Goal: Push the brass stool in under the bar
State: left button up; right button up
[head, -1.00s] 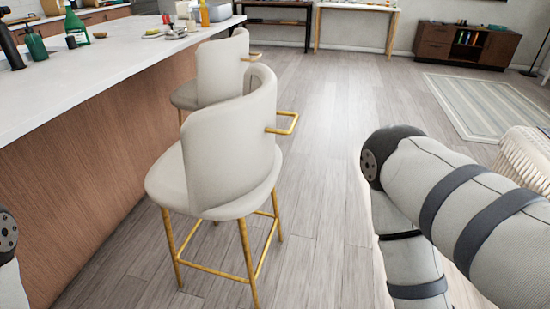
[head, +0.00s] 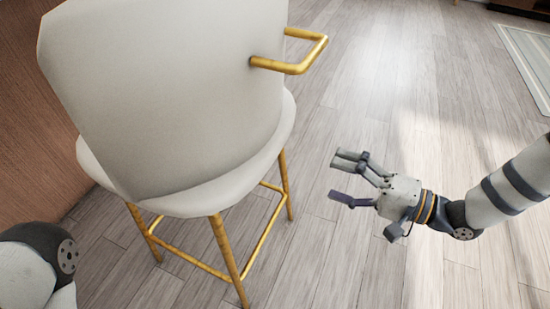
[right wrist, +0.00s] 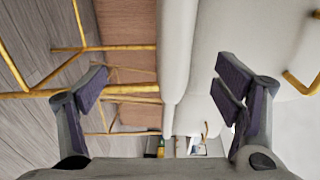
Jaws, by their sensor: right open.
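The brass stool (head: 185,100) stands upright on the floor in the head view, with a pale seat and curved back, brass legs (head: 228,255) and a brass handle (head: 300,66) on its back. Its lower front is beside the wooden bar panel (head: 25,150); the bar top is out of view. My right gripper (head: 335,178) is open and empty, right of the stool and apart from it. In the right wrist view, the pale stool body (right wrist: 178,60) shows between and beyond the open fingers. My left gripper is not in view; only a part of my left arm shows.
Open wooden floor (head: 370,80) lies right of and behind the stool. A striped rug (head: 525,60) lies at the upper right. A dark cabinet edge (head: 525,8) shows at the top right corner.

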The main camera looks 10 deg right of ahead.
aim_at(274, 149)
jog(key=shift+n+y, duration=0.3)
jog(key=shift+y, duration=0.3)
jog(key=b+x, duration=0.1)
jog(key=x, duration=0.4)
jog(key=r+b+x, duration=0.1)
jog(key=b+x, duration=0.1)
jog(key=x, duration=0.3)
jog(key=b+x, duration=0.2)
jog(key=x, duration=0.3)
jog(key=shift+w+d+r, duration=0.3)
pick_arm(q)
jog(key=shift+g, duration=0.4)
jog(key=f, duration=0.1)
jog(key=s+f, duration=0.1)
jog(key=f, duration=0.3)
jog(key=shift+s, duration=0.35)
pick_arm(e)
jog(key=shift+w+a+r, duration=0.15)
jog(key=shift+w+a, duration=0.1)
jog(key=shift+a, duration=0.05)
